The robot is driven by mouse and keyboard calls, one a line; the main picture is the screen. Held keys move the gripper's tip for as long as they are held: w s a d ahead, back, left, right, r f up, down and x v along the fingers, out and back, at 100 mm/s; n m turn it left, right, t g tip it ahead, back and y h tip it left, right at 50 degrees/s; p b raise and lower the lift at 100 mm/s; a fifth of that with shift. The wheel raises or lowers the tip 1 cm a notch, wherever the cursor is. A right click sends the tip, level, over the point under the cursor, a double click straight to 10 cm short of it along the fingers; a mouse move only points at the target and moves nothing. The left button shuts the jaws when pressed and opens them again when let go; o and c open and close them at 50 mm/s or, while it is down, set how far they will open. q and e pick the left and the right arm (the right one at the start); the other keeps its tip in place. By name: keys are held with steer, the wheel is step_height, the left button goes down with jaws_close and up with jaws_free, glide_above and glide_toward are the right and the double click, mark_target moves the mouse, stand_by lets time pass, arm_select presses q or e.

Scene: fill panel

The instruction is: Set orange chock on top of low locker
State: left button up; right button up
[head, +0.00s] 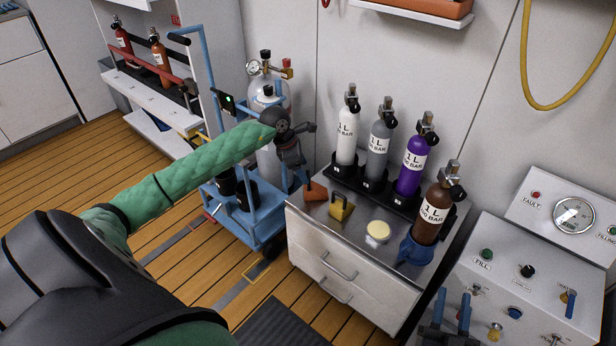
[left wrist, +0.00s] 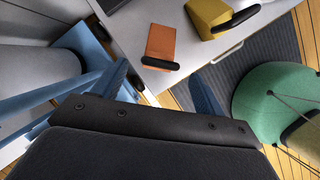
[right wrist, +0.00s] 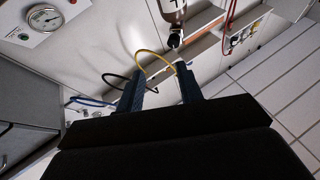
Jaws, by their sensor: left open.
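The orange chock (head: 316,191) lies at the left edge of the steel top of the low locker (head: 342,262), clear of any fingers. It also shows in the left wrist view (left wrist: 160,42), with a black bar at one end. My left gripper (head: 302,180) is open and empty, pointing down just left of the locker. Its blue fingers in the left wrist view (left wrist: 160,88) stand apart, with the chock beyond their tips. My right gripper (head: 452,308) is open and empty by the control panel; its spread fingers show in the right wrist view (right wrist: 160,88).
A yellow chock (head: 341,208), a pale yellow disc (head: 378,231) and a brown cylinder in a blue holder (head: 416,250) share the locker top with several racked cylinders. A blue trolley (head: 240,215) with a large cylinder stands left. A control panel (head: 530,285) stands right.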

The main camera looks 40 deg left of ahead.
arm_select(q)
steer(key=shift+v, duration=2.15)
arm_select(e)
steer(key=shift+w+a+f+g, duration=0.15)
steer(key=shift+f+g, duration=0.55)
steer(key=shift+f, duration=0.9)
